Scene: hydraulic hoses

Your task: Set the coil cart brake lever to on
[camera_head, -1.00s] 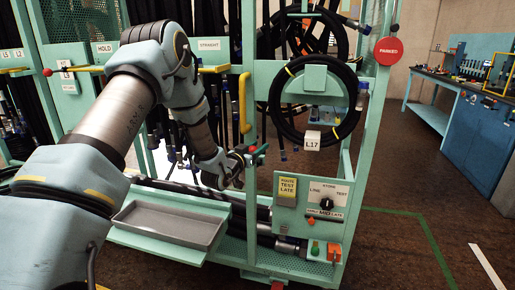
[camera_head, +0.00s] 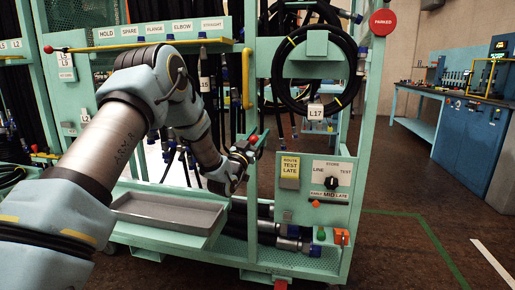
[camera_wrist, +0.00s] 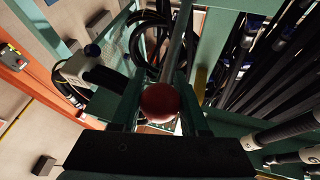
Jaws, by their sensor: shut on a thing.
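A lever with a red ball knob (camera_head: 253,139) stands at the front of the teal coil cart (camera_head: 263,70). My gripper (camera_head: 241,150) is at this knob, left of the yellow route sign. In the wrist view the red knob (camera_wrist: 159,102) sits between my two dark fingers (camera_wrist: 160,112), which are shut on the lever. A dark rod runs up beyond the knob. The lever's lower part is hidden by my gripper, and no on or off marking is readable. A red PARKED disc (camera_head: 382,22) is at the cart's upper right.
A control panel with a dial (camera_head: 331,182) and a coiled black hose (camera_head: 308,70) tagged L17 are right of my gripper. A grey tray (camera_head: 170,214) is below my arm. Hanging hoses fill the left. A blue workbench (camera_head: 450,125) stands at the right, with open floor before it.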

